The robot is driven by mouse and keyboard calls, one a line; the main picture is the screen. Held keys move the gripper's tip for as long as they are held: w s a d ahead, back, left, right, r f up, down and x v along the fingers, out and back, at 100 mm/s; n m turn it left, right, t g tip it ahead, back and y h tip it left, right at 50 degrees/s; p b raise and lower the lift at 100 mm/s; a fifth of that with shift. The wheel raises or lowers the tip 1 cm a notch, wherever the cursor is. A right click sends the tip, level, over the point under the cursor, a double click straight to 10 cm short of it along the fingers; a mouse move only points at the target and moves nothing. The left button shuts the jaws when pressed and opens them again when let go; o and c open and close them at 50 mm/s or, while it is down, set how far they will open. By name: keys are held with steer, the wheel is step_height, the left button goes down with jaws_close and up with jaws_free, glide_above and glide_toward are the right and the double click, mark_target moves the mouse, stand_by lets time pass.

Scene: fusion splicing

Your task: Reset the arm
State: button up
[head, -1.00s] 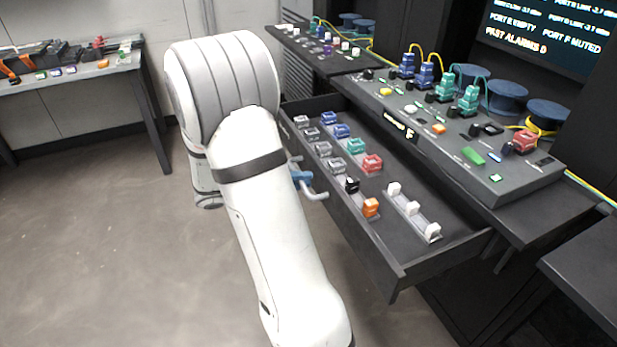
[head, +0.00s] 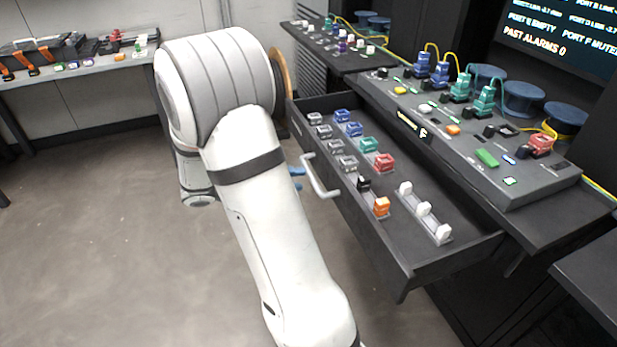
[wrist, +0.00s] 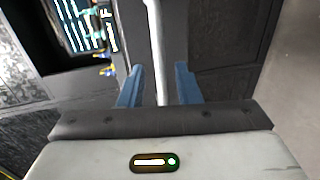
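My gripper (wrist: 160,85) is open in the wrist view, its two blue fingers spread apart. The pale drawer handle (wrist: 155,45) runs between them in that picture, touching neither finger. In the head view the handle (head: 321,180) is on the front of the open drawer (head: 400,267). Only a bit of blue finger (head: 297,171) shows beside my white arm, left of the handle and apart from it. The rest of the gripper is hidden behind the arm.
The drawer holds several coloured connectors and a white-capped strip (head: 425,213). A control panel (head: 470,150) with plugs and lit buttons stands behind it. A side bench (head: 80,72) is at the far left. The floor to the left is clear.

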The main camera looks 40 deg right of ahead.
steer(key=v, duration=0.2)
steer(key=shift+w+a, duration=0.1)
steer(key=shift+a, duration=0.15)
steer(key=s+a+r+n+t+y+p, duration=0.1)
steer(key=s+a+r+t+y+p, duration=0.2)
steer(key=s+a+r+y+p, duration=0.3)
steer(key=s+a+r+n+t+y+p, duration=0.2)
steer(key=s+a+r+t+y+p, duration=0.2)
steer(key=a+r, duration=0.7)
steer(key=s+y+p, duration=0.2)
steer(key=y+p, duration=0.2)
steer(key=shift+s+a+r+n+y, duration=0.2)
steer(key=shift+s+r+n+y, duration=0.1)
steer(key=shift+y, duration=0.1)
